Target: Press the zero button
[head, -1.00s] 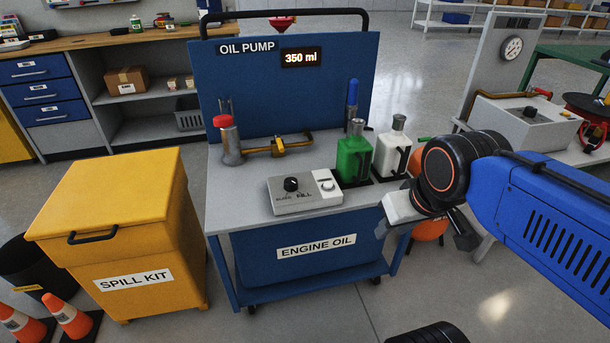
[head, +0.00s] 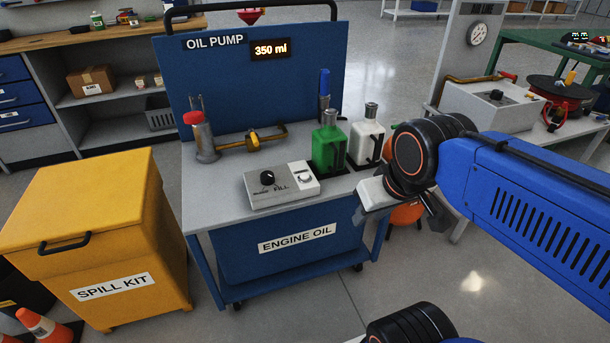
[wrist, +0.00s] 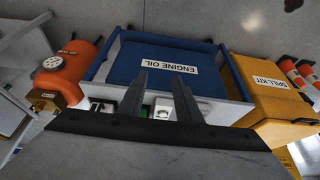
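A pale control box (head: 281,186) sits on the oil pump bench. It carries a black knob (head: 267,177), a "FILL" label and, at its right end, a small pale round button (head: 304,179); I cannot read a zero mark on it. The display above (head: 270,50) reads 350 ml. My gripper (wrist: 161,76) is open and empty in the wrist view, with its two dark fingers apart. In the head view it is right of the control box, near the bench's right front corner, touching nothing that I can see.
A green bottle (head: 330,146) and a white bottle (head: 366,142) stand right of the box. A red-capped nozzle (head: 204,139) is behind it. A yellow spill kit bin (head: 90,225) stands left of the bench. An orange tank (wrist: 72,68) shows in the wrist view.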

